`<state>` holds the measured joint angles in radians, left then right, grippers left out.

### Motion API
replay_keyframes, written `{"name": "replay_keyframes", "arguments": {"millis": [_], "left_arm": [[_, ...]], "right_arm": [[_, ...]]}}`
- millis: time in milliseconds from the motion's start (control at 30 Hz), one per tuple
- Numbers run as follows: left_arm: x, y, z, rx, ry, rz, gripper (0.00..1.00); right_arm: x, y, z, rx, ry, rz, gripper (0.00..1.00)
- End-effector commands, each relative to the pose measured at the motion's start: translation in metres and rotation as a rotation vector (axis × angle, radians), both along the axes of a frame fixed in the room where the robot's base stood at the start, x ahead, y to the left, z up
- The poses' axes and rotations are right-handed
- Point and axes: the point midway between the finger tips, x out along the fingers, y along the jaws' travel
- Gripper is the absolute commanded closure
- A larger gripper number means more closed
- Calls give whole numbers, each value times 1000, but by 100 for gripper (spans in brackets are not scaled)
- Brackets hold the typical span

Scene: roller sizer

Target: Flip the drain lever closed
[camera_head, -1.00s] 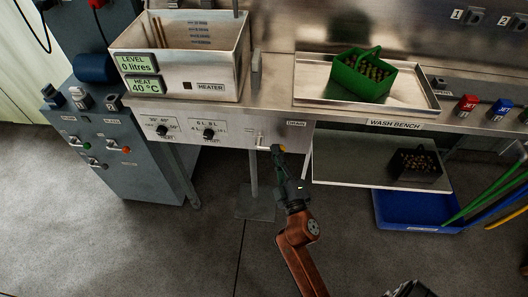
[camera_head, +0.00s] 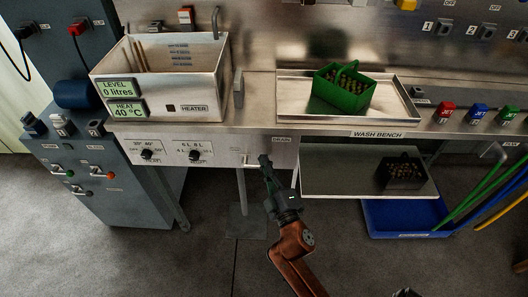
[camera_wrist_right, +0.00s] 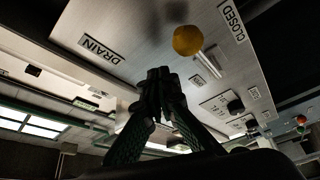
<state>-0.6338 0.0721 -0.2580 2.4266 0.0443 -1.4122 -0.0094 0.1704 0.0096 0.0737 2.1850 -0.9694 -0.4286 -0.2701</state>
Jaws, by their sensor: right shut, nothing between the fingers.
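The drain lever is on the front panel under the bench, near the DRAIN label (camera_head: 282,139). In the head view only part of its pale rod (camera_head: 248,161) shows, and its knob is hidden by my right gripper. The right wrist view shows the yellow round knob (camera_wrist_right: 187,40) on a metal rod (camera_wrist_right: 208,64), with the CLOSED label (camera_wrist_right: 231,20) beyond it. My right gripper (camera_head: 264,160) is shut and empty, its fingertips close to the knob. In the right wrist view its fingertips (camera_wrist_right: 166,76) appear apart from the knob; contact cannot be told. My left gripper is out of view.
The heater tank (camera_head: 160,85) stands on the bench at left, reading 0 litres. Control knobs (camera_head: 195,155) sit left of the lever. A tray (camera_head: 407,112) holds a green basket (camera_head: 343,92). A lower shelf (camera_head: 340,185) and a blue bin (camera_head: 400,220) are at right.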

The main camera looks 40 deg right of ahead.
Motion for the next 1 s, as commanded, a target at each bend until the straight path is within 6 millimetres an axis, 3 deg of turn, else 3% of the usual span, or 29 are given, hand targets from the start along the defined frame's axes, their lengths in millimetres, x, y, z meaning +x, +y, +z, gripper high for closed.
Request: {"name": "replay_keyframes", "arguments": {"millis": [33, 200, 400, 1000], "left_arm": [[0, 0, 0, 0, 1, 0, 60], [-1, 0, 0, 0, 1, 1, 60], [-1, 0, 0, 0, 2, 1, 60], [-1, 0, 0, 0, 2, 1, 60]], "right_arm": [[0, 2, 14, -6, -8, 6, 100], [1, 4, 45, -3, -8, 9, 100], [1, 3, 64, -1, -7, 8, 100], [1, 3, 66, -1, -5, 7, 100]]}}
